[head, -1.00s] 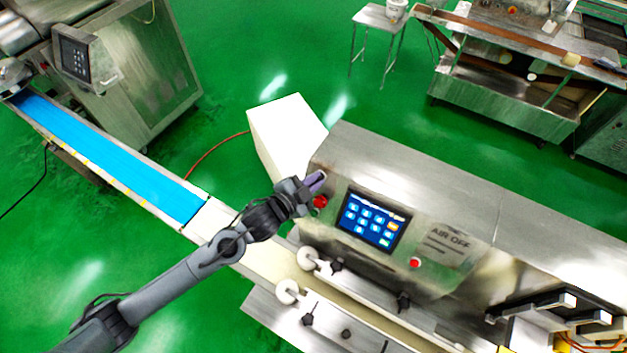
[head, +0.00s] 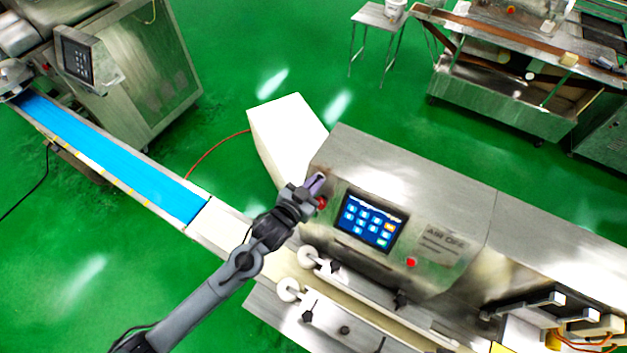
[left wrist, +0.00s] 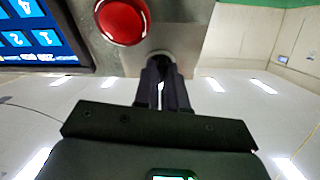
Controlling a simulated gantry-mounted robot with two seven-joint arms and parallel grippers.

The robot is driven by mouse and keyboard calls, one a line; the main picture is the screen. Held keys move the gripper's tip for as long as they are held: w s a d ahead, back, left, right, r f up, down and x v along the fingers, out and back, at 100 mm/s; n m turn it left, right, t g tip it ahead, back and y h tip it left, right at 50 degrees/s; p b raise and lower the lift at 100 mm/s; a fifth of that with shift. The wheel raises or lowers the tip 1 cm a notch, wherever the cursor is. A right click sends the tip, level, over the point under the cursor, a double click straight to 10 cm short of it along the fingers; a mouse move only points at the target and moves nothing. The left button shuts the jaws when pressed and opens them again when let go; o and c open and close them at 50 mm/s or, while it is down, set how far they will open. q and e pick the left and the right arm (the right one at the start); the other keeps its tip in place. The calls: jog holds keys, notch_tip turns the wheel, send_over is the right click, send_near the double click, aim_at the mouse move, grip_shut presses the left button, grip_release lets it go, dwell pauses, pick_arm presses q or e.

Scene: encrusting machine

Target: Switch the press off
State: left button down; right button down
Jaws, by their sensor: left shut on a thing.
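The press (head: 400,175) is a long brushed-metal machine with a blue touchscreen (head: 370,220) on its sloped front panel. A red round button (head: 321,202) sits left of the screen; it shows large in the left wrist view (left wrist: 122,20). Beside that button, a small round metal switch (left wrist: 160,54) sits at the panel's edge. My left gripper (head: 316,183) is at the panel's upper left corner. In the left wrist view its dark fingers (left wrist: 162,80) are close together on the switch, covering part of it. The switch's setting cannot be read. My right gripper is not in view.
A conveyor with a blue belt (head: 110,155) runs at left. White rollers (head: 308,256) stand below the panel. A white box (head: 287,135) stands behind the press.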

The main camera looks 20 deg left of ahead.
pick_arm(q)
jog(key=n+y+p, duration=0.1)
jog(key=n, duration=0.2)
jog(key=n+p, duration=0.1)
jog(key=n, duration=0.3)
jog(key=shift+d+r+n+y+p, duration=0.1)
jog(key=shift+n+y+p, duration=0.2)
jog(key=shift+y, duration=0.1)
jog(key=n+p, duration=0.1)
jog(key=n, duration=0.2)
jog(key=shift+y, duration=0.4)
jog(key=shift+n, duration=0.9)
jog(key=c, duration=1.2)
grip_release()
